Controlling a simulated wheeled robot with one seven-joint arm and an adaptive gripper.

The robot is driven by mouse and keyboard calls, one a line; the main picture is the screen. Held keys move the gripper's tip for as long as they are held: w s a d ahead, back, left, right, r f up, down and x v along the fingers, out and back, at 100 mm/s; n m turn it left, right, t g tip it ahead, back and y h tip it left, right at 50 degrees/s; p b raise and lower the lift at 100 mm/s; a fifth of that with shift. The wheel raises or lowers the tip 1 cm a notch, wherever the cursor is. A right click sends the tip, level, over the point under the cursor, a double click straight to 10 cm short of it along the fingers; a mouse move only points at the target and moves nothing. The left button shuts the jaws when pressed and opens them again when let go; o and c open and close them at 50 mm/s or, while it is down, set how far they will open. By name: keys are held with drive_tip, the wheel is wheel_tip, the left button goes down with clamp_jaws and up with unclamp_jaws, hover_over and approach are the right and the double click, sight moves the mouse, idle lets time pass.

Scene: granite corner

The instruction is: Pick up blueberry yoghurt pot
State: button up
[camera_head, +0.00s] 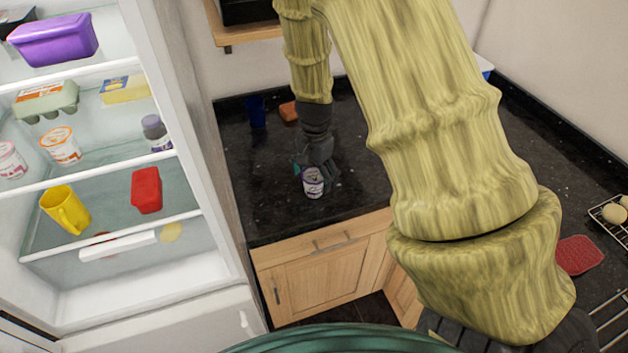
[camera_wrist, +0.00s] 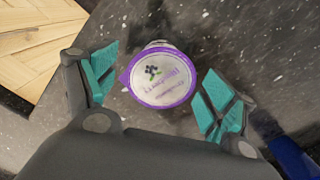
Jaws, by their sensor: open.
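The blueberry yoghurt pot (camera_head: 313,182) is a small white pot with purple print, upright on the dark granite worktop near its front edge. In the wrist view its white lid with a purple rim (camera_wrist: 161,76) faces the camera. My gripper (camera_wrist: 158,92) is open, with one teal finger pad on the left of the pot and one on the right. Gaps show between the pads and the pot in the wrist view. In the head view my gripper (camera_head: 314,165) is right behind and above the pot, and its fingers are partly hidden.
A blue cup (camera_head: 256,111) and an orange-brown block (camera_head: 289,111) stand at the back of the worktop (camera_head: 262,200). The open fridge (camera_head: 200,150) at left holds other pots, a yellow mug (camera_head: 66,209) and boxes. A red mat (camera_head: 577,255) lies at right.

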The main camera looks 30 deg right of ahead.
sight(314, 177)
drive_tip(key=shift+f, duration=0.1)
drive_tip(key=c, duration=1.2)
drive_tip(key=shift+r+b, duration=0.55)
drive_tip(key=shift+r, duration=0.3)
drive_tip(key=shift+s+a+r+b, duration=0.1)
drive_tip(key=shift+r+b, duration=0.15)
drive_tip(key=shift+r, duration=0.2)
drive_tip(key=shift+s+a+r+b, duration=0.1)
drive_tip(key=shift+r+b, duration=0.15)
drive_tip(key=shift+r, duration=0.15)
drive_tip(key=s+a+r+b, duration=0.1)
drive_tip(key=s+a+b, duration=0.3)
drive_tip(key=s+a, duration=0.5)
drive_tip(key=s, duration=0.3)
drive_tip(key=shift+s+r, duration=0.25)
drive_tip(key=shift+r, duration=0.05)
